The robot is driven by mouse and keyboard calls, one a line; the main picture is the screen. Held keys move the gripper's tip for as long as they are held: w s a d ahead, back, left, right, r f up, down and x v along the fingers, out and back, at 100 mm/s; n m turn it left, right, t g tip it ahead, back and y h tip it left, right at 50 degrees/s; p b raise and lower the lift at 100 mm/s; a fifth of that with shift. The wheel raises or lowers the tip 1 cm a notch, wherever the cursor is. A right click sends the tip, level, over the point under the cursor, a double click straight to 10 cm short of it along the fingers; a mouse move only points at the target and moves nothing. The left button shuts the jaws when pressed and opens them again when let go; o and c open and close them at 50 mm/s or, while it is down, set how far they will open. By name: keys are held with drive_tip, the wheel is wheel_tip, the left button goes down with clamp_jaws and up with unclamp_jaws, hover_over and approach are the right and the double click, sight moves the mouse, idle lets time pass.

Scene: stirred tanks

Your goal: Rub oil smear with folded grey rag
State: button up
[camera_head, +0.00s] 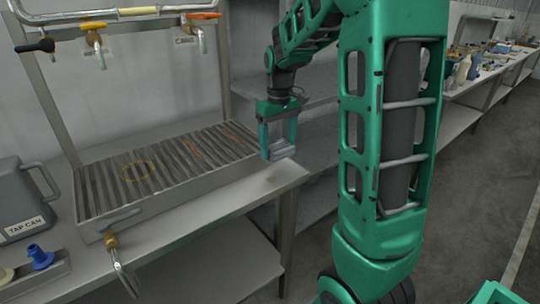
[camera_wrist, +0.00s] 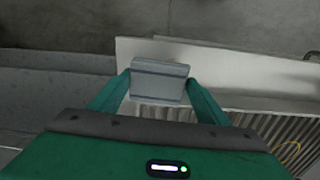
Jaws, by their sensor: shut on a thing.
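My gripper (camera_head: 279,154) is shut on the folded grey rag (camera_head: 283,148), held at the right end of the ribbed drain tray (camera_head: 180,200), near the bench corner. In the wrist view the rag (camera_wrist: 158,82) sits flat between both fingers of my gripper (camera_wrist: 158,90). I cannot tell whether the rag touches the surface below. A faint brownish smear (camera_head: 268,180) shows on the bench top just in front of the rag; I cannot tell for sure that it is oil. A yellow ring mark (camera_head: 138,171) and reddish streaks lie on the tray ribs.
A grey tap can (camera_head: 22,205) and a blue funnel-like part (camera_head: 40,257) stand at the left. A brass drain valve (camera_head: 111,241) juts from the tray front. Pipes with taps (camera_head: 95,40) run above the tray. The front bench strip is clear near the right corner.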

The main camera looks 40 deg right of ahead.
sight(279, 177)
drive_tip(key=shift+s+f, duration=0.2)
drive_tip(key=shift+s, duration=0.2)
drive_tip(key=shift+f, duration=3.5)
drive_tip(key=shift+s+f, duration=0.1)
drive_tip(key=shift+f, duration=0.55)
drive_tip(key=shift+a+r, duration=0.2)
drive_tip(key=shift+a, duration=0.6)
drive_tip(key=shift+c, duration=0.5)
drive_tip(key=shift+a+f, duration=0.15)
drive_tip(key=shift+a, duration=0.45)
drive_tip(key=shift+a+r, duration=0.2)
drive_tip(key=shift+a, duration=0.1)
drive_tip(key=shift+a+f, duration=0.1)
drive_tip(key=shift+a, duration=0.15)
drive_tip(key=shift+d+f, duration=0.1)
drive_tip(key=shift+d, duration=1.95)
wheel_tip(279, 177, up, 2)
drive_tip(key=shift+r, duration=0.2)
drive_tip(key=shift+a+r, duration=0.1)
drive_tip(key=shift+r, duration=2.75)
